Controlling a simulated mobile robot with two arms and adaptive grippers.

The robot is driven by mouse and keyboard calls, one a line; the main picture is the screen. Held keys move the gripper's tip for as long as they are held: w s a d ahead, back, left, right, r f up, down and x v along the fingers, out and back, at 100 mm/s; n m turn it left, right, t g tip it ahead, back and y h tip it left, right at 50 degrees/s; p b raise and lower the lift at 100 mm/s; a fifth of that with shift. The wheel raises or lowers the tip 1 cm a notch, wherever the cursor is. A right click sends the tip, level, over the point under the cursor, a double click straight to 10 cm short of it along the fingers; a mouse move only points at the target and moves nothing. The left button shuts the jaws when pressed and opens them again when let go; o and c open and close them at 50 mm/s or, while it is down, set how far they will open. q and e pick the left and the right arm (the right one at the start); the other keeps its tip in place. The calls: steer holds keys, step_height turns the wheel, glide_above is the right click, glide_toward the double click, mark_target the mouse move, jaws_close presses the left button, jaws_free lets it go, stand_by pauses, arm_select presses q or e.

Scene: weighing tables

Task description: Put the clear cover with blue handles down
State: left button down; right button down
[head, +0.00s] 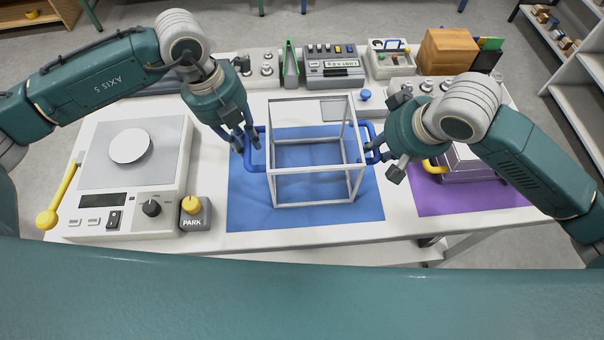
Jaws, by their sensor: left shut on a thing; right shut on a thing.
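The clear cover with blue handles (314,203) is a box with a pale frame and see-through sides. It is over the blue mat (245,209) in the middle of the table; I cannot tell whether it touches the mat. My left gripper (246,146) is shut on its left blue handle (256,160). My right gripper (381,154) is shut on its right blue handle (368,133), which is partly hidden by the fingers. The cover looks level and empty.
A balance (130,190) with a round white pan and a yellow lever stands on the left, beside a PARK block (195,219). A purple mat (440,204) with a yellow-handled box (468,166) lies on the right. Instruments (333,66) and a wooden block (447,50) line the back.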

arm_select(q)
steer(key=c, duration=1.6)
jaws_free()
arm_select(e)
steer(key=c, duration=1.6)
jaws_free()
steer(key=shift+r, duration=0.15)
arm_select(q)
steer(key=r, duration=0.4)
steer(key=a+r, duration=0.1)
steer(key=r, duration=0.2)
steer(key=a+r, duration=0.1)
steer(key=r, duration=0.3)
steer(key=shift+s+a+r, duration=0.2)
steer(key=shift+r, duration=0.15)
arm_select(e)
steer(key=v, duration=1.1)
steer(key=shift+s+r, duration=0.2)
steer(key=shift+r, duration=0.1)
